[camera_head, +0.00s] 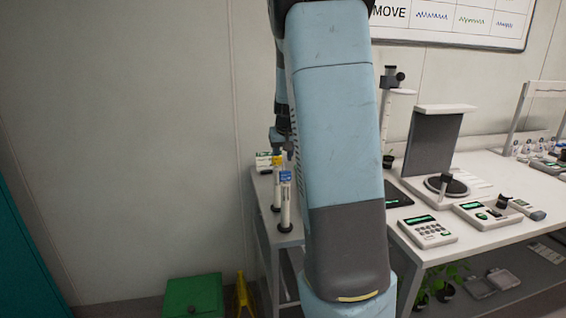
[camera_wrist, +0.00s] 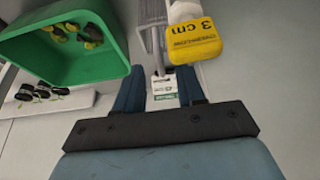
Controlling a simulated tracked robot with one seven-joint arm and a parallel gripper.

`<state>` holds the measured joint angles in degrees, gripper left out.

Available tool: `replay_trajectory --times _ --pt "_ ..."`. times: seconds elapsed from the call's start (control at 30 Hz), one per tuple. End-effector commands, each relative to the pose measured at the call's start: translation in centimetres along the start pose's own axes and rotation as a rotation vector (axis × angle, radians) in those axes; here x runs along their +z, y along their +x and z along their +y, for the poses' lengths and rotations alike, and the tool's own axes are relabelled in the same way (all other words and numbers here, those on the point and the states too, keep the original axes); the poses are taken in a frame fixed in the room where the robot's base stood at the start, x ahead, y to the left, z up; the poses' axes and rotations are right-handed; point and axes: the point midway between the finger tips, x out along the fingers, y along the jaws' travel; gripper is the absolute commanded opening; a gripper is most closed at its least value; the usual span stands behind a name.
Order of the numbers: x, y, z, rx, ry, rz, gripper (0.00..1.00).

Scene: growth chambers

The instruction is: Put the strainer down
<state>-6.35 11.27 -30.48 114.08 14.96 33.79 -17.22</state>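In the wrist view my gripper (camera_wrist: 162,82) has its two blue fingers standing apart. A white piece with green markings (camera_wrist: 164,92) shows in the gap between them. I cannot tell whether it is held or lies behind. A grey rod (camera_wrist: 158,62) runs up from near the fingertips, beside a grey narrow piece (camera_wrist: 145,38) at the top. I cannot tell whether these belong to the strainer, and no strainer can be made out for certain.
A yellow block marked "3 cm" (camera_wrist: 195,41) is close right of the rod. A green container (camera_wrist: 65,68) with several dark-and-yellow pieces is at upper left. In the head view, capped tubes (camera_head: 285,205) stand on a left bench; a white bench (camera_head: 480,235) holds instruments.

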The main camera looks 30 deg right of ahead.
Motion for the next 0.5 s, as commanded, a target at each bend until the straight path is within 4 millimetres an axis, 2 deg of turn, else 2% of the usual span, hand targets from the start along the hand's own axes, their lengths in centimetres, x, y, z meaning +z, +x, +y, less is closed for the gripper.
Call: replay_trajectory --times 0.1,0.3,0.5 --pt "-0.1 -2.4 0.0 -0.001 -0.002 0.004 0.39" --pt "-0.1 -6.0 -0.1 -0.001 -0.002 0.003 0.39" --pt "0.0 -8.6 0.0 0.0 -0.002 0.001 0.39"
